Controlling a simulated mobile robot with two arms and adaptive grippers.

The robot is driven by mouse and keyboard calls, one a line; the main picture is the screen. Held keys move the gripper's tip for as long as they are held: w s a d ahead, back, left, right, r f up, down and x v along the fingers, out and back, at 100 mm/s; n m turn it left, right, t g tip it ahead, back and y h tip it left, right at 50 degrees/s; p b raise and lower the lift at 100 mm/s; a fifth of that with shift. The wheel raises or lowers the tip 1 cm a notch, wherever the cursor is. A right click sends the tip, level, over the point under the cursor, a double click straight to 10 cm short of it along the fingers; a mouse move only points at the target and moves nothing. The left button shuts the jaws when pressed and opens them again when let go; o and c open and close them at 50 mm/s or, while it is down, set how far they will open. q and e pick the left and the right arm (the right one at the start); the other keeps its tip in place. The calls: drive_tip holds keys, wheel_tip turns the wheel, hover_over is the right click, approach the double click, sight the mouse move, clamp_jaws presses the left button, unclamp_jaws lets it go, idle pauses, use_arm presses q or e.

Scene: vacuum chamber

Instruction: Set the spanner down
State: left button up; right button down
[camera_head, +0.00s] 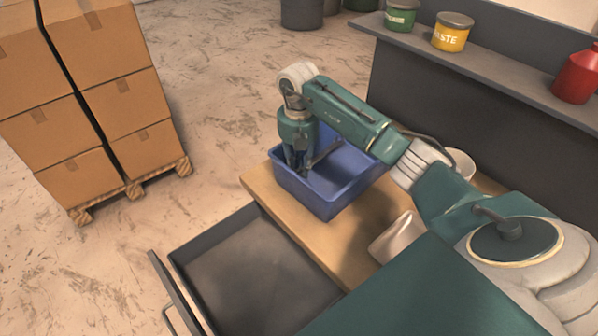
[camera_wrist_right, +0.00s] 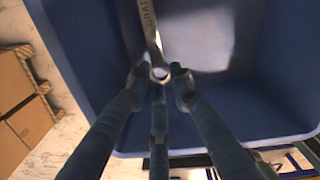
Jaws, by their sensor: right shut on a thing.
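The spanner (camera_wrist_right: 153,35) is a grey metal tool with a ring end that lies between the fingertips of my right gripper (camera_wrist_right: 158,76) in the right wrist view. The gripper is shut on that ring end. My left gripper is not in view.
The bin stands on a wooden worktop (camera_head: 268,190). An open, empty-looking dark drawer (camera_head: 250,265) is in front. A metallic tray-like object (camera_head: 398,238) and a white bowl (camera_head: 461,163) are to the right. Stacked cardboard boxes (camera_head: 110,90) stand left. A shelf (camera_head: 480,68) holds tins.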

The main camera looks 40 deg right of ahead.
wheel_tip(320, 180, down, 3)
idle(0.3)
drive_tip(key=shift+f, duration=0.15)
drive_tip(key=c, duration=1.8)
unclamp_jaws()
